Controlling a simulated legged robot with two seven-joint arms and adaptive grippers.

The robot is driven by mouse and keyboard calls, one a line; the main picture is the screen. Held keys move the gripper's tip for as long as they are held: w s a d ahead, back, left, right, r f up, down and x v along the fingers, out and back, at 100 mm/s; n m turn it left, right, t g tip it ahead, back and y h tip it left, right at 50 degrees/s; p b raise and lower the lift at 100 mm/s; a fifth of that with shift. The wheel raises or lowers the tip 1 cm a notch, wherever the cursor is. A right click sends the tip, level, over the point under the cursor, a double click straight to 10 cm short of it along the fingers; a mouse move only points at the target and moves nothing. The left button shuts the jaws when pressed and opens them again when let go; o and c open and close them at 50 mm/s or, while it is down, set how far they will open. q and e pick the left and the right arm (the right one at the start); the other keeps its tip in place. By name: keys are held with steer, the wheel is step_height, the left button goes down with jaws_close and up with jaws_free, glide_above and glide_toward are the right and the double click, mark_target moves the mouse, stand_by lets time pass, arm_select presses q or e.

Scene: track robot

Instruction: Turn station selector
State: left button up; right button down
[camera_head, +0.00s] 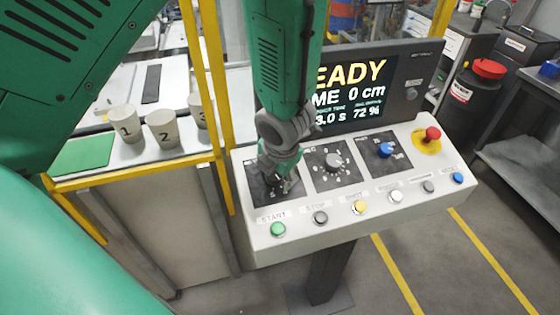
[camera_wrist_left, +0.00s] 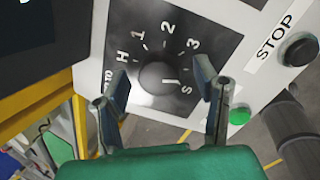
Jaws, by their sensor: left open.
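The station selector is a dark round knob (camera_wrist_left: 157,77) on a black plate marked H, 1, 2, 3 and S in the left wrist view. A short white pointer mark on the knob faces toward the S side. My left gripper (camera_wrist_left: 162,70) is open, with one finger on each side of the knob. I cannot tell whether the fingers touch it. In the head view my left gripper (camera_head: 281,184) is over the leftmost black plate (camera_head: 259,190) of the control console and hides the knob. My right gripper is not in view.
The console (camera_head: 340,225) also has a grey dial (camera_head: 333,161), a blue knob (camera_head: 385,150), a red emergency button (camera_head: 432,134) and a row of push buttons, including green START (camera_head: 278,229). A display (camera_head: 350,90) stands behind. Yellow posts (camera_head: 210,100) and numbered cups (camera_head: 162,129) are left.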

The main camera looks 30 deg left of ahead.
arm_select(q)
steer(key=v, duration=1.1)
steer(key=shift+w+r, duration=0.2)
steer(key=shift+w, duration=0.05)
